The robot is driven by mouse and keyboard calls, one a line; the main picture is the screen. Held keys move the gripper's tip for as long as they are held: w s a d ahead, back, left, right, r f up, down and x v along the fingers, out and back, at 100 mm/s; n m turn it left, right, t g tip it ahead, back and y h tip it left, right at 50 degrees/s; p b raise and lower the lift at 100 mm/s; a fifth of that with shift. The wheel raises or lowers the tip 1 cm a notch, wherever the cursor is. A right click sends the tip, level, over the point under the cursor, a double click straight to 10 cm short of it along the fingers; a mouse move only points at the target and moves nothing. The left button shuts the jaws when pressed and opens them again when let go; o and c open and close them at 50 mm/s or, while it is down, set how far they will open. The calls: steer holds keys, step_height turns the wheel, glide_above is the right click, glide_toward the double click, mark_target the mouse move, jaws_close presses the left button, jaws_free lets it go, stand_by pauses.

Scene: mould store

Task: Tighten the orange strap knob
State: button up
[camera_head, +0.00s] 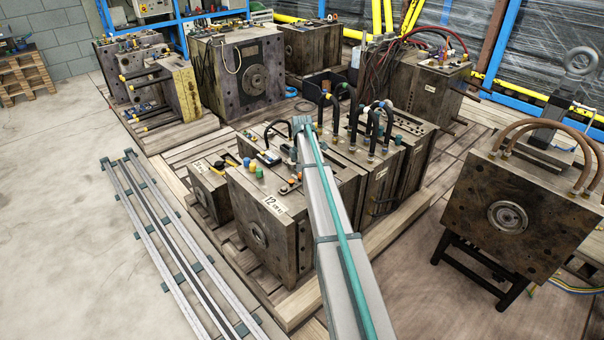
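No orange strap knob can be made out for certain. A small orange-red piece (284,189) lies on top of the front mould block marked 12 (268,225), among other small coloured fittings. It is too small to tell whether it is a knob or whether a strap runs to it. A long grey and teal beam, which looks like part of my arm, rises from the bottom edge across the moulds and hides part of their tops. My gripper cannot be made out in this view.
Black hoses (369,123) arch over the middle moulds. A mould with brown hoses (507,217) stands on a black frame at right. Metal rails (185,240) lie on the floor at left. More moulds (240,70) stand behind on pallets.

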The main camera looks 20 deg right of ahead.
jaws_close()
stand_by(0.3)
